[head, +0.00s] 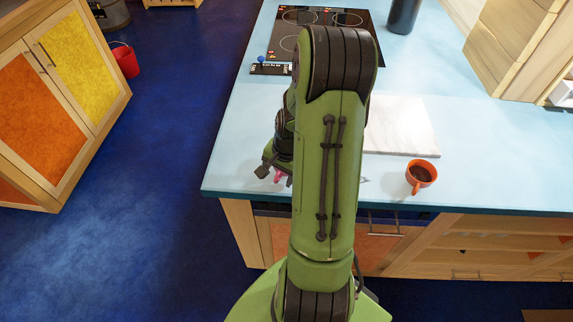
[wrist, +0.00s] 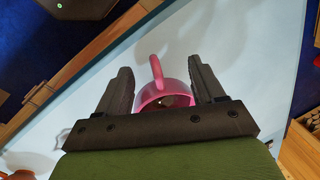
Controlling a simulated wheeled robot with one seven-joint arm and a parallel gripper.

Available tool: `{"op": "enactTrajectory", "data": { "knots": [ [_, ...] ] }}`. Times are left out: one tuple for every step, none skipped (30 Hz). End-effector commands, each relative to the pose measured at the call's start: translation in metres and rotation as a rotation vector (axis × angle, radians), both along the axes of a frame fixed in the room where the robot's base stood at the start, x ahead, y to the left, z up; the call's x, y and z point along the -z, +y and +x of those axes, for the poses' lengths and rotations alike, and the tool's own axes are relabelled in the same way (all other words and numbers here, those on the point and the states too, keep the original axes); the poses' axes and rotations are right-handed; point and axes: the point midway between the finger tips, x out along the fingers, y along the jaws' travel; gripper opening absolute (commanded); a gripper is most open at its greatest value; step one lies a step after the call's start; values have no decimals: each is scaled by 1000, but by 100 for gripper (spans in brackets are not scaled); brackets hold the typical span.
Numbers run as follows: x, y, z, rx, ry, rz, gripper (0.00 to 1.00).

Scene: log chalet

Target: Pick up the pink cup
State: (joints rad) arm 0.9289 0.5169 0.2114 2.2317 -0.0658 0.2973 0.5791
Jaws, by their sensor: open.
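The pink cup (wrist: 177,90) shows in the wrist view between the two fingers of my gripper (wrist: 160,85). Its handle points up in the picture, and its lower part is hidden behind the gripper's palm. The fingers stand apart on either side of the cup, with a gap to it. In the head view only a small pink bit of the cup (head: 278,176) shows below my gripper (head: 275,172), near the counter's left edge. My arm hides most of that area.
The pale blue counter (head: 480,170) carries an orange cup (head: 421,177) with dark liquid at right, a white board (head: 400,128), a black cooktop (head: 340,20) and a dark cylinder (head: 403,14). A red bucket (head: 125,61) stands on the blue floor at left.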

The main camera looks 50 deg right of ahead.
Motion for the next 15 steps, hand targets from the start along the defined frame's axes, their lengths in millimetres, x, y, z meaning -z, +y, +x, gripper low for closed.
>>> {"op": "enactTrajectory", "data": {
  "knots": [
    [-1,0,0,0,0,0,68],
    [-1,0,0,0,0,0,68],
    [-1,0,0,0,0,0,62],
    [-1,0,0,0,0,0,57],
    [-1,0,0,0,0,0,53],
    [-1,0,0,0,0,0,47],
    [-1,0,0,0,0,0,42],
    [-1,0,0,0,0,0,37],
    [-1,0,0,0,0,0,31],
    [-1,0,0,0,0,0,27],
    [-1,0,0,0,0,0,22],
    [-1,0,0,0,0,0,16],
    [-1,0,0,0,1,0,11],
    [-1,0,0,0,0,0,7],
    [-1,0,0,0,0,0,1]
  ]
}}
